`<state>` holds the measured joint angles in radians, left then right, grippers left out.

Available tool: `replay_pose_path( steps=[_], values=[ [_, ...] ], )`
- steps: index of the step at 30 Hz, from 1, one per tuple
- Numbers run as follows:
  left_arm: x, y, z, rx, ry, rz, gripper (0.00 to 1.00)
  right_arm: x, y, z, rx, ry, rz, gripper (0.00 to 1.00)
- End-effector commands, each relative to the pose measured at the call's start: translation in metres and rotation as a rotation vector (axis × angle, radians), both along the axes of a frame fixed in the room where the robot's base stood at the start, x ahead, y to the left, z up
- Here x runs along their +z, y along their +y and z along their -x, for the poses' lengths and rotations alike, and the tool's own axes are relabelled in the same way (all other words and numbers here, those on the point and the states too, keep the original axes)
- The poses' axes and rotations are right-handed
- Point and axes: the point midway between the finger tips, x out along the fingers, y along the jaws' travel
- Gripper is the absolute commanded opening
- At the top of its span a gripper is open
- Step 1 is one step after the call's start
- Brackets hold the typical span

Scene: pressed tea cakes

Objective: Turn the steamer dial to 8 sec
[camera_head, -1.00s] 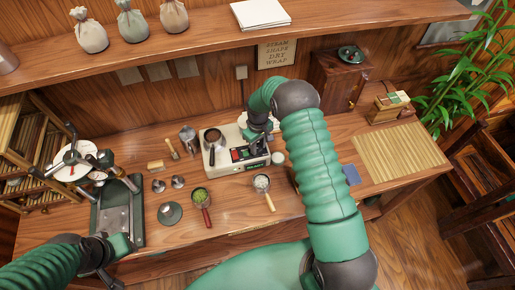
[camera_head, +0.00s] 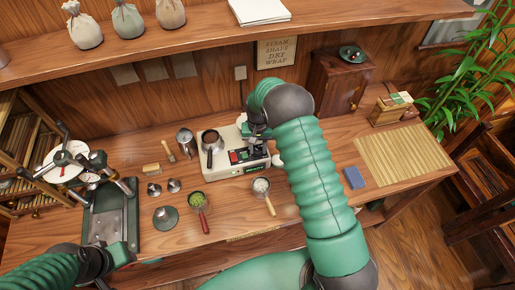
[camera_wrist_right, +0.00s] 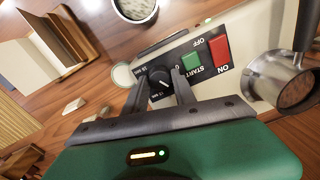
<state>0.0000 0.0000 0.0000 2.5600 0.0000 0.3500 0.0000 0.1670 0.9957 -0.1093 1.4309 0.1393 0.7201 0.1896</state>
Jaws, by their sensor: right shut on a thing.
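The steamer (camera_head: 222,172) is a cream box on the bench with a dark control panel. In the right wrist view its panel (camera_wrist_right: 205,58) shows a green START button (camera_wrist_right: 191,61), a red ON button (camera_wrist_right: 219,47) and a black dial (camera_wrist_right: 161,81) with a white pointer line. The dial's marks are too small to read. My right gripper (camera_wrist_right: 160,88) is shut on the dial, one finger on each side. In the head view my right gripper (camera_head: 257,132) is over the steamer, and the arm hides part of it. My left gripper (camera_head: 108,262) is low at the left, its jaws unclear.
A lever press (camera_head: 110,225) stands at left. A bamboo mat (camera_head: 405,155) and a blue pad (camera_head: 353,177) lie at right.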

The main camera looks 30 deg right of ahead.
Motion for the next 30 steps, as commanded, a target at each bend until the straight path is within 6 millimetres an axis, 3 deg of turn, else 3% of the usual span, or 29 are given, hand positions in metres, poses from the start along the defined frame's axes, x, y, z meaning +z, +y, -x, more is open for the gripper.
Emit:
replay_pose_path(
  steps=[15,16,20,30],
  values=[
    [-0.0009,0.0000,0.0000,0.000,0.000,0.000,0.36,-0.0006,0.0005,0.0012,-0.022,0.004,-0.001,0.00],
    [-0.0009,0.0000,0.0000,0.000,0.000,0.000,0.36,-0.0006,0.0005,0.0012,-0.022,0.004,-0.001,0.33],
    [-0.0010,0.0000,0.0000,0.000,0.000,0.000,0.36,-0.0006,0.0005,0.0010,-0.021,0.004,-0.001,0.50],
    [0.0027,0.0000,0.0000,0.000,0.000,0.000,0.36,0.0010,0.0008,-0.0001,0.020,0.001,-0.002,0.53]
  ],
)
